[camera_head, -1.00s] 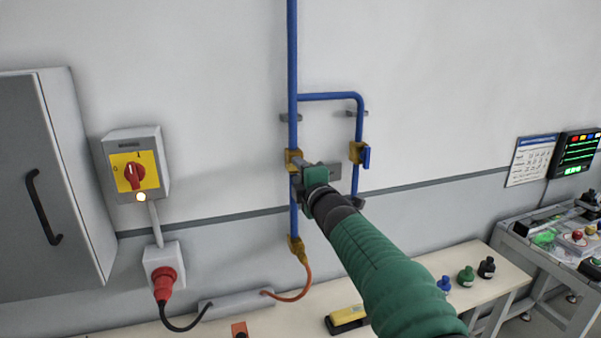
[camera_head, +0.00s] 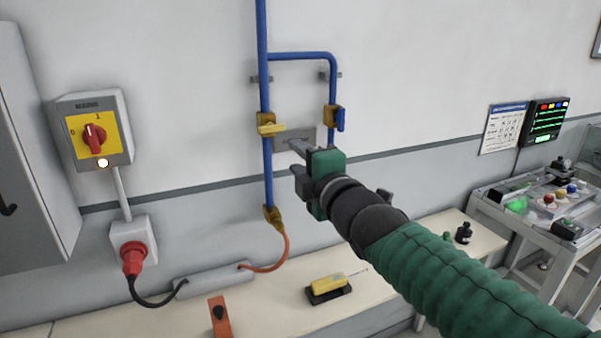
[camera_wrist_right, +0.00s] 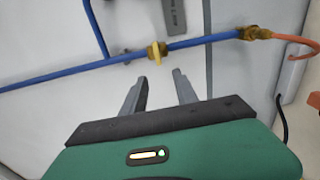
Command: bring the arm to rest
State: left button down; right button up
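My right gripper (camera_head: 297,160) is in front of the wall pipework, on the green sleeved arm that comes in from the lower right. In the right wrist view its two grey fingers (camera_wrist_right: 160,94) stand apart with nothing between them. A yellow valve handle (camera_head: 270,128) sits on the blue pipe (camera_head: 267,180), just left of the gripper; it also shows beyond the fingers in the right wrist view (camera_wrist_right: 156,52). The gripper appears clear of the handle. My left gripper is not in view.
A switch box with a red knob (camera_head: 94,138) and a red plug (camera_head: 133,258) are on the wall at left. A bench below holds a yellow device (camera_head: 327,283), an orange block (camera_head: 219,317) and a dark bottle (camera_head: 463,233). A side table (camera_head: 530,230) stands at right.

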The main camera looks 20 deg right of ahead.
jog(key=shift+s, duration=0.35)
jog(key=s+f+m+g+p, duration=0.2)
jog(key=f+m+g, duration=0.15)
jog(key=f, duration=0.45)
jog(key=s+f+m+g+h+p, duration=0.1)
jog(key=s+f+m+g+p, duration=0.2)
jog(key=f, duration=0.5)
jog(key=s+f+m+g+p, duration=0.2)
jog(key=f+m, duration=0.2)
jog(key=f, duration=0.4)
jog(key=s+a+f+m+g+p, duration=0.2)
jog(key=s+f+m+g, duration=0.5)
jog(key=s+f, duration=0.5)
jog(key=s+m+p, duration=0.1)
jog(key=s, duration=0.3)
jog(key=shift+f, duration=0.3)
jog(key=shift+w+r, duration=0.1)
